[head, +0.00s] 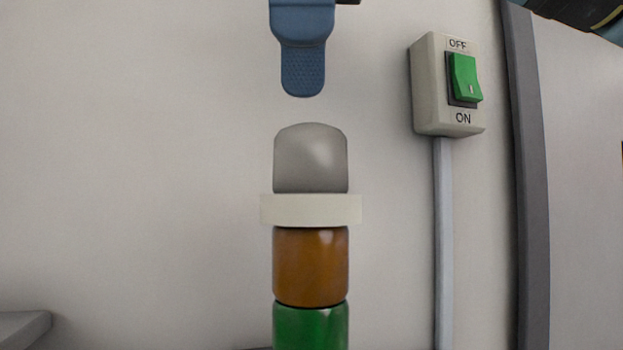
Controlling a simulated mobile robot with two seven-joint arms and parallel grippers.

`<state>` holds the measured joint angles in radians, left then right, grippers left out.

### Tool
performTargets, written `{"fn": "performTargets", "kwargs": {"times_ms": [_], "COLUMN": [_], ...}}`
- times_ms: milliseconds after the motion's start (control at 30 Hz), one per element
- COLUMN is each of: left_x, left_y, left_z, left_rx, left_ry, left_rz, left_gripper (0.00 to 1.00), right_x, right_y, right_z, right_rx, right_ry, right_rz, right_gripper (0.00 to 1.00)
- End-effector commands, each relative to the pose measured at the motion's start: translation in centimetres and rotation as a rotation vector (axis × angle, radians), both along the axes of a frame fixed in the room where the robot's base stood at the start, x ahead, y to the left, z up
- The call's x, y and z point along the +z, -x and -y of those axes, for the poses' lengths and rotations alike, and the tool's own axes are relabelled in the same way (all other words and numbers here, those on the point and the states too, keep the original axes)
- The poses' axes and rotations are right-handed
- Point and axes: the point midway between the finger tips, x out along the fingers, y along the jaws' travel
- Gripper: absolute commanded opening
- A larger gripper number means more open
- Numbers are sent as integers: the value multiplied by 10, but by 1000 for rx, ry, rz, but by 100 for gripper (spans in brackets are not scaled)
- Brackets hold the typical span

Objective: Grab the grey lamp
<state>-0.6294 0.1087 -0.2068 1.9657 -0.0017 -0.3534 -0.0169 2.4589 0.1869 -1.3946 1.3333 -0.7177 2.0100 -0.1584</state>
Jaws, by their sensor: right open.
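The grey lamp (311,160) is a rounded dome on top of a stacked light column in the middle of the head view. Below it are a pale ring (311,210), an amber section (311,266) and a green section (311,326) cut off by the bottom edge. My right gripper (303,80) comes in from the top edge, with one blue textured fingertip showing, pointing down. It is above the lamp in the picture with a gap between them. It is open with nothing seen in it; its other finger cannot be made out. My left gripper is not in view.
A switch box (428,90) with a green rocker marked OFF and ON is on the pale wall to the right, above a grey conduit (443,240). A dark grey vertical post (532,180) stands farther right. A grey ledge (22,326) shows at lower left.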

Motion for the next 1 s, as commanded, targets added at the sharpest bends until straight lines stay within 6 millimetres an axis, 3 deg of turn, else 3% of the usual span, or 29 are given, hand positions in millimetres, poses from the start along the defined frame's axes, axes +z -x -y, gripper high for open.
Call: {"fn": "performTargets", "kwargs": {"times_ms": [100, 367, 700, 967, 1000], "left_x": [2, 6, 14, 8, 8], "left_y": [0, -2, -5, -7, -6], "left_z": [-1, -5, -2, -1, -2], "left_rx": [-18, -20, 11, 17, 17], "left_ry": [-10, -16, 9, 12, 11], "left_rz": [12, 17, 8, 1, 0], "left_gripper": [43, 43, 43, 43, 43], "right_x": [-21, -36, -80, -83, -83], "right_y": [0, 1, 4, 4, 4], "right_z": [1, 2, 6, 6, 6], "right_rx": [1, -1, -2, -2, -2], "right_ry": [1, 1, -1, -2, -2], "right_rz": [-1, 2, 1, 1, 1], "right_gripper": [87, 87, 87, 87, 78]}}
